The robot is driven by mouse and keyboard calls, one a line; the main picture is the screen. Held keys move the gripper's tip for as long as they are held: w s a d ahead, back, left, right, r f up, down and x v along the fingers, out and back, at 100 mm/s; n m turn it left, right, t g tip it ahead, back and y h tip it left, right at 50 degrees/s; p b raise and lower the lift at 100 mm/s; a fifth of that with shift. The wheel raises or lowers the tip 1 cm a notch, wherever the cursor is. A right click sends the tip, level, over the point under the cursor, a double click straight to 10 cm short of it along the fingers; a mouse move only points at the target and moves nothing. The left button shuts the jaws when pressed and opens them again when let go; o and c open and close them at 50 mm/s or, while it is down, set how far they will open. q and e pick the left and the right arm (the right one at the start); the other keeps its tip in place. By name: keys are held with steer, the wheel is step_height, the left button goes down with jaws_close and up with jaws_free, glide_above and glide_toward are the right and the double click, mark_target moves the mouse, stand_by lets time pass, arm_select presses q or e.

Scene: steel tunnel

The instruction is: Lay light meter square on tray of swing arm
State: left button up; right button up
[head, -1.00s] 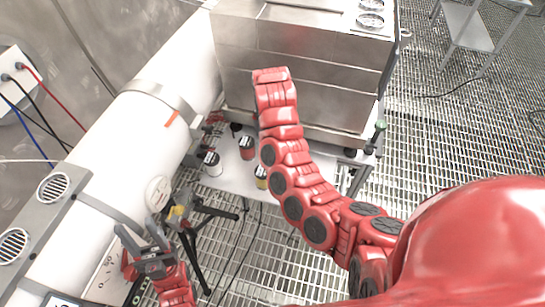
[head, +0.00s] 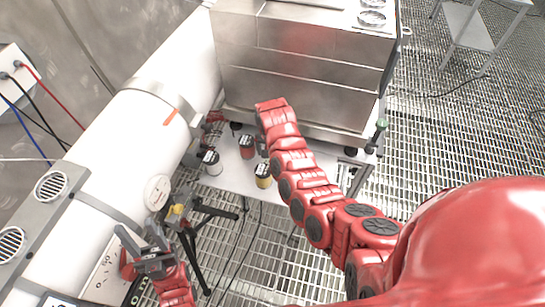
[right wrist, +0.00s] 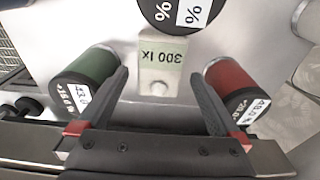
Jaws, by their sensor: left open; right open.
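The light meter (right wrist: 160,62), a small pale box with a "300 lx" display and a round knob, stands on a white surface in the right wrist view. My right gripper (right wrist: 158,85) is open and empty, one finger on each side of the line to the meter, with no contact visible. My left gripper (head: 148,245) is open and empty at the lower left, beside a black tripod-like stand (head: 188,222). I cannot make out the swing arm's tray for certain.
Beside the meter are a green canister (right wrist: 90,68), a red canister (right wrist: 232,85) and a black one (right wrist: 178,8). A white pipe (head: 125,135) runs left.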

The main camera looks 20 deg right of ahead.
step_height(320, 180, down, 2)
steer(key=shift+f, duration=0.1)
steer(key=shift+w+d+f+p, duration=0.1)
steer(key=shift+w+f+p, duration=0.1)
steer(key=shift+p, duration=0.1)
steer(key=c, duration=1.5)
steer(key=shift+c, duration=0.2)
steer(key=shift+r, duration=0.15)
